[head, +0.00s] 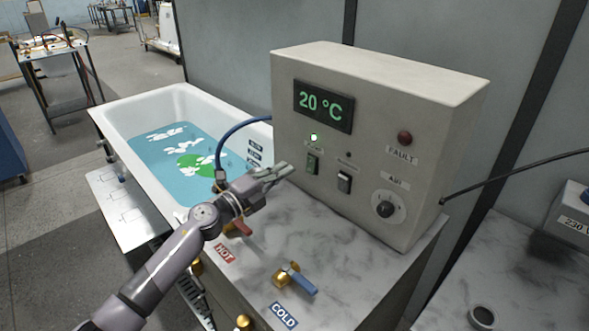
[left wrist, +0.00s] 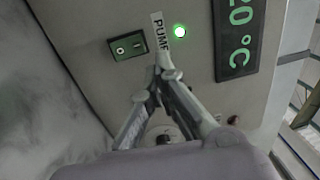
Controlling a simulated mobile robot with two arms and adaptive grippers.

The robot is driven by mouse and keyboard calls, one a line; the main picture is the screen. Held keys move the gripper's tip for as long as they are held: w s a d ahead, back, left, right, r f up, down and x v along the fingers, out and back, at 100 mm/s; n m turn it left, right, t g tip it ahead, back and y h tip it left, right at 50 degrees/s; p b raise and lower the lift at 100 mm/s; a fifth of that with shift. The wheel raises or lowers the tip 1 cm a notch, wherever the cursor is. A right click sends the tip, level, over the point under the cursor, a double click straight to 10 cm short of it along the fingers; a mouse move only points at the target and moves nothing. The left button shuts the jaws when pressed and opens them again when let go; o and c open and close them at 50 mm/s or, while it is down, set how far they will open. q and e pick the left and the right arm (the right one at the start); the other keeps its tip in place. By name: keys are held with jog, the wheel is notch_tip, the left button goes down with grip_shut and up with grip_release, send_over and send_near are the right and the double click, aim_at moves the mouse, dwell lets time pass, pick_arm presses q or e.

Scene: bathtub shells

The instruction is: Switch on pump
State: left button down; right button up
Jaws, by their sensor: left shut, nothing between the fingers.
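The grey control box (head: 375,125) stands on the marble counter with a green rocker switch (head: 313,163) on its front. The rocker also shows in the left wrist view (left wrist: 127,46), beside a label reading PUMP (left wrist: 157,32). A small lamp (head: 314,137) above the rocker glows green; it is bright in the left wrist view (left wrist: 180,31) too. My left gripper (head: 286,170) is shut and empty, its tips just left of and a little below the rocker in the head view. In the left wrist view its fingertips (left wrist: 160,72) meet near the PUMP label, apart from the rocker.
A black switch (head: 345,183), a knob (head: 385,209) and a dark red FAULT lamp (head: 405,138) share the panel. A blue hose (head: 232,130) and a blue-handled tap (head: 297,280) are near my arm. The bathtub (head: 116,128) holds water and floating pieces.

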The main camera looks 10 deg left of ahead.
pick_arm(q)
jog(key=v, duration=0.5)
jog(key=shift+s+a+r, duration=0.15)
jog(key=shift+a+r, duration=0.25)
jog(key=shift+a, duration=0.05)
pick_arm(e)
jog(key=shift+w+d+f, duration=0.15)
jog(key=shift+w+f, duration=0.2)
jog(key=shift+w, duration=0.2)
